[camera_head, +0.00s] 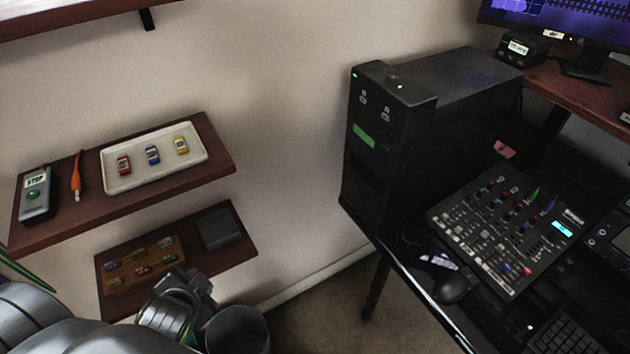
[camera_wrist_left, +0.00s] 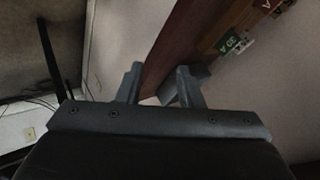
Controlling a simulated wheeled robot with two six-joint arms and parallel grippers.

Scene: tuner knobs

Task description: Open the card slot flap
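A black tower case (camera_head: 440,95) stands on the desk at the centre right of the head view, with a green label (camera_head: 363,136) and small green lights on it. A darker panel (camera_head: 369,190) shows low on its front. I cannot tell which part is the card slot flap. My left gripper (camera_head: 190,284) is at the bottom left of the head view, in front of the lower shelf and well apart from the tower. In the left wrist view its two fingers (camera_wrist_left: 159,84) stand apart with nothing held between them. My right gripper is not in view.
The upper wall shelf (camera_head: 215,165) holds a white tray (camera_head: 157,178) with three small items, an orange tool (camera_head: 76,176) and a grey device (camera_head: 36,194). The lower shelf (camera_head: 235,257) holds a dark box (camera_head: 219,229). A mixer (camera_head: 505,232) lies on the desk.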

